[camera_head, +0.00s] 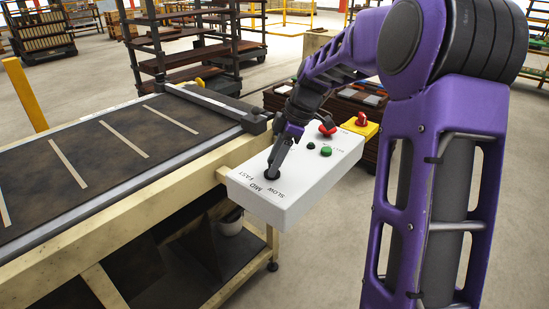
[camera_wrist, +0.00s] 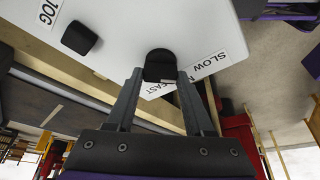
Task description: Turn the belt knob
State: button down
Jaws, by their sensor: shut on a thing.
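The belt knob (camera_head: 271,175) is a black dial on a white control box (camera_head: 300,204), beside the printed words SLOW, MID and FAST. My gripper (camera_head: 278,162) comes down onto it from above. In the wrist view the black knob (camera_wrist: 160,60) sits between my two fingertips (camera_wrist: 160,76), one on each side, and they are shut on it. The fingers partly cover the MID label. I cannot tell which word the knob points to.
A conveyor belt (camera_head: 90,150) runs along the left. A dark rack (camera_head: 190,50) and brick stacks (camera_head: 358,98) stand behind.

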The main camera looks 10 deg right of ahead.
jog(key=shift+n, duration=0.5)
jog(key=shift+g, duration=0.3)
jog(key=shift+c, duration=1.4)
grip_release()
jog(key=p+v, duration=0.2)
jog(key=v, duration=1.5)
jog(key=shift+r+p, duration=0.25)
jog(key=shift+p, duration=0.15)
